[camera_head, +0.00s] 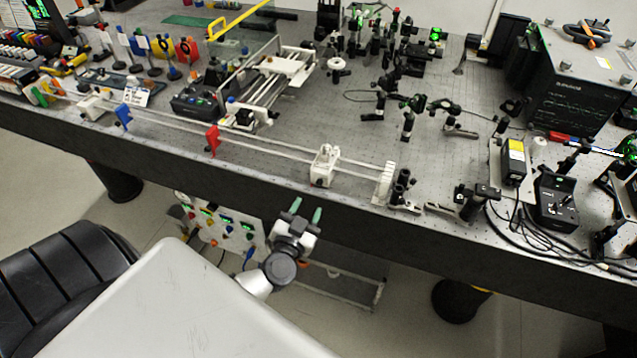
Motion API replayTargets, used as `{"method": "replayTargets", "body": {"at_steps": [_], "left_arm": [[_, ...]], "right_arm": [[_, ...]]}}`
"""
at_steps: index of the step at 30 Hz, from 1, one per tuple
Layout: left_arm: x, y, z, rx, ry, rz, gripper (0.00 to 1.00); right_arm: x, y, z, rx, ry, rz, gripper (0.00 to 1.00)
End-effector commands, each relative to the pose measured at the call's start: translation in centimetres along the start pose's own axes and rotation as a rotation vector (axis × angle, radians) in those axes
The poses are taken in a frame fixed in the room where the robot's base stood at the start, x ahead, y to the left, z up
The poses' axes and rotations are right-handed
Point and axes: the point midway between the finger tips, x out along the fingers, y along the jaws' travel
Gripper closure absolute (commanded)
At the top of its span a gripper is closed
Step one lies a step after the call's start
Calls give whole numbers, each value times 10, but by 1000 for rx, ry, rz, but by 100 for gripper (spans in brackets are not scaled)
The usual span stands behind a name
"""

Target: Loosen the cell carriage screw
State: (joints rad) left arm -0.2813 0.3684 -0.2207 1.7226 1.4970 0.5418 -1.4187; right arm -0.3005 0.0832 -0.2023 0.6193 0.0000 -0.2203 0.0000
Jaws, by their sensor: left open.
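A long pale rail (262,147) runs along the front of the dark optical bench (460,225). A white carriage block (323,167) sits on it near its right end, and another white block (93,106) sits near its left end. I cannot tell which is the cell carriage, and its screw is too small to make out. A red holder (212,141) and a blue holder (123,116) stand on the rail between the blocks. My left gripper (306,210) is open and empty, its green-tipped fingers in front of the bench's front edge, below the right block. My right gripper is out of view.
A white stage with rods (284,65) stands behind the rail. Optical mounts crowd the back and right, with a black box (585,82), a small controller (556,201) and loose cables (522,240). A black chair (58,285) stands at lower left. Bench surface right of centre is fairly clear.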

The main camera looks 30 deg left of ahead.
Motion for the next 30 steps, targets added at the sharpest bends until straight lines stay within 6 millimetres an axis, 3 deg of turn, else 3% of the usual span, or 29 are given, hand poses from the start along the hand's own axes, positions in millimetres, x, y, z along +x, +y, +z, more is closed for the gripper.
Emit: {"method": "replayTargets", "body": {"at_steps": [6,12,25,30], "left_arm": [[44,0,-1,2,3,1,57],[72,1,1,1,1,3,57],[81,1,1,0,-1,3,57],[81,1,0,0,-1,3,83]], "right_arm": [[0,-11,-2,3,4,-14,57],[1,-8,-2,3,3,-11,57],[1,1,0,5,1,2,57],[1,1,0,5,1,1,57]]}}
